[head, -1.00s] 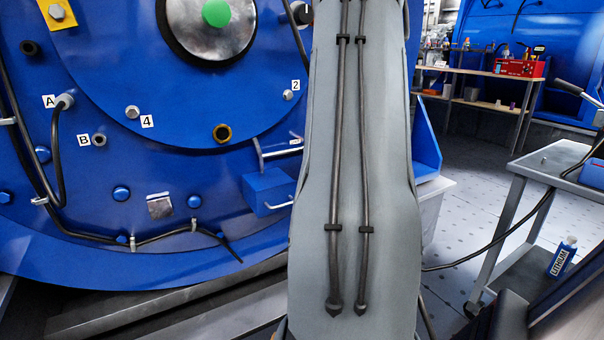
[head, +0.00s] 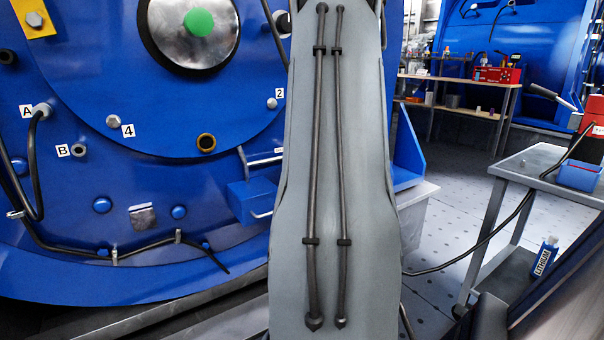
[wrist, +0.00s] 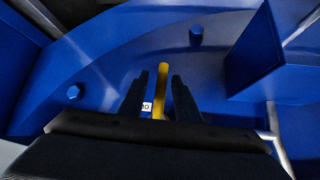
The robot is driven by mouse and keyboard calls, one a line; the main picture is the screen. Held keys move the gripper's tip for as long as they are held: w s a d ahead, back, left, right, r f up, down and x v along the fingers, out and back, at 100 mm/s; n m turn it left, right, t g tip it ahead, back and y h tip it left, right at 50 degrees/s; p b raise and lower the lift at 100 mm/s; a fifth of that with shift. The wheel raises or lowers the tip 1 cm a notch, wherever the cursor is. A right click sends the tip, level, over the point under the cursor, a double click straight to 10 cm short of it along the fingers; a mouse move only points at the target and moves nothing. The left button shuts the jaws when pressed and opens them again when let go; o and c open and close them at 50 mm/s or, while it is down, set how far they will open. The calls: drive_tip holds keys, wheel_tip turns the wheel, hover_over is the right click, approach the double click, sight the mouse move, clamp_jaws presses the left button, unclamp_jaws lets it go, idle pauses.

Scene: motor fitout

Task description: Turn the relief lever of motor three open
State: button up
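In the wrist view, a narrow yellow lever (wrist: 161,92) stands out from a blue motor face (wrist: 120,65). My gripper (wrist: 160,88) has its two dark fingers apart, one on each side of the lever. A narrow gap shows on the left, and the lever lies closer to the right finger; contact cannot be told. A small white label (wrist: 146,106) shows between the fingers, partly hidden. The lever's lower end is hidden by my gripper body. In the head view, my grey arm hides part of the big blue motor (head: 60,220), and my gripper is out of sight.
A blue box-shaped bracket (wrist: 265,55) stands right of the fingers, and bolt heads (wrist: 74,92) dot the face. In the head view, a grey cart (head: 540,170) stands at right, with a lithium bottle (head: 545,256) on its lower shelf. Floor (head: 440,200) shows between motor and cart.

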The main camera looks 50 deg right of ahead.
drive_tip(key=p+v, duration=0.1)
drive_tip(key=v, duration=0.6)
drive_tip(key=shift+s+r+p, duration=0.25)
drive_tip(key=shift+r+p, duration=0.05)
drive_tip(key=shift+p, duration=0.05)
drive_tip(key=shift+a, duration=0.15)
